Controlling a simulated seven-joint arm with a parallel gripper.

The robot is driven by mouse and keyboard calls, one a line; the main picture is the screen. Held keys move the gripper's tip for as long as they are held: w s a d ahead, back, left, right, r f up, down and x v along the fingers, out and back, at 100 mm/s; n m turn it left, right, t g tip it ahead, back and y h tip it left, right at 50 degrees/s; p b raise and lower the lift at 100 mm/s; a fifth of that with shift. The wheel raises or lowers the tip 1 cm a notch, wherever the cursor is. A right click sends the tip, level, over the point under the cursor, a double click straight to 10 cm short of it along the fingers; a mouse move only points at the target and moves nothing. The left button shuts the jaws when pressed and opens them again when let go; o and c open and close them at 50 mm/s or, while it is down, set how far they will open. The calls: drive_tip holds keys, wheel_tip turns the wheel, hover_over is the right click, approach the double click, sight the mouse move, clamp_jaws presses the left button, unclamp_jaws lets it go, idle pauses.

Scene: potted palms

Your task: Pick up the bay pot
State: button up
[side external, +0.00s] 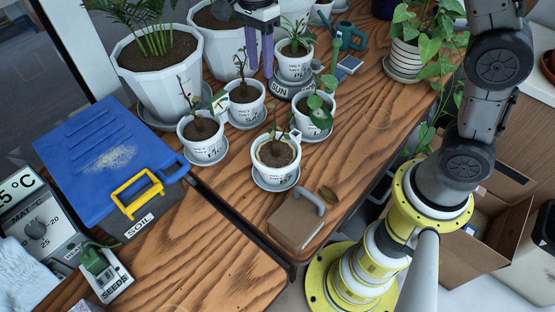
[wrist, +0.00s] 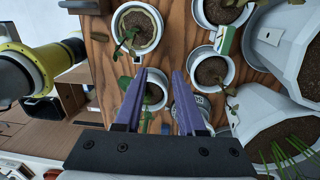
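Several small white labelled pots with seedlings stand on saucers; their labels are too small to read surely, so I cannot tell which is the bay pot. The front pot (side external: 277,160) also shows at the top of the wrist view (wrist: 137,28). The right pot (side external: 313,120) appears between my fingers in the wrist view (wrist: 154,97). Others are the left pot (side external: 202,137), the middle pot (side external: 246,108) and the back pot (side external: 294,66). My gripper (side external: 260,74) has purple fingers pointing down, spread apart and empty, behind the middle pot; it also shows in the wrist view (wrist: 158,75).
Large white planters (side external: 160,85) stand at the back left. A blue-lidded soil bin (side external: 100,150) is left.

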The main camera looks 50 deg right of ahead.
wheel_tip(320, 180, down, 19)
drive_tip(key=s+a+g, duration=0.1)
drive_tip(key=a, duration=0.1)
drive_tip(key=shift+s+r, duration=0.15)
idle(0.3)
clamp_jaws()
drive_tip(key=shift+r, duration=0.1)
idle(1.3)
